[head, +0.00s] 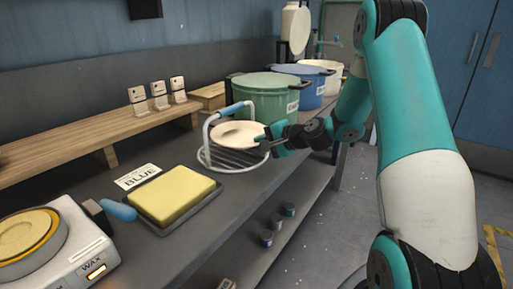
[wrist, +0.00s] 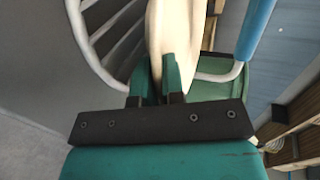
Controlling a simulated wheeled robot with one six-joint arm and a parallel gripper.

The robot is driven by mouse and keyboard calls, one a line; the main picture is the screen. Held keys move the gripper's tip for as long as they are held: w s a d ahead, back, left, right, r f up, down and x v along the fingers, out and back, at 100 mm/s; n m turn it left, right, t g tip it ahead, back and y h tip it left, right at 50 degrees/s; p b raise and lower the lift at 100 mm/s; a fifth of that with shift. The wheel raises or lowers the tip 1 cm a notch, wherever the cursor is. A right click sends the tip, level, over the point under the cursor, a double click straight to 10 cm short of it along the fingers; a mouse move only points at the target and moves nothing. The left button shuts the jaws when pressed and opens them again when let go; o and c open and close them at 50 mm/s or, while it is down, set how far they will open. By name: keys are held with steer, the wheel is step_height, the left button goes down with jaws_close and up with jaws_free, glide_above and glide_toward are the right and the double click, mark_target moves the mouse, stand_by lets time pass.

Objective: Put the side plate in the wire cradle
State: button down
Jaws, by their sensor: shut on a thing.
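The side plate (head: 238,134) is a cream disc, tilted, in the upper part of the wire cradle in the head view. The wire cradle (head: 203,155) is a white wire frame with a blue-sleeved handle, standing on the grey bench. My gripper (head: 272,141) is shut on the plate's right edge. In the wrist view my gripper's green fingers (wrist: 167,78) pinch the plate (wrist: 172,30), seen nearly edge-on. The cradle's white wire (wrist: 85,45) curves around to the left of it, with its slats below. I cannot tell whether the plate touches the cradle.
Green (head: 268,100), blue (head: 312,88) and white pots stand behind the cradle. A yellow sponge block (head: 174,192) on a tray, a BLUE label card (head: 138,177) and a wax warmer (head: 52,248) lie nearer. A wooden shelf (head: 90,133) runs along the wall.

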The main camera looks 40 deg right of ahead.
mark_target(257, 159)
steer(key=shift+w+a, duration=0.35)
steer(key=shift+w, duration=0.45)
steer(key=shift+f, duration=1.7)
steer(key=shift+f, duration=0.2)
steer(key=c, duration=1.5)
jaws_free()
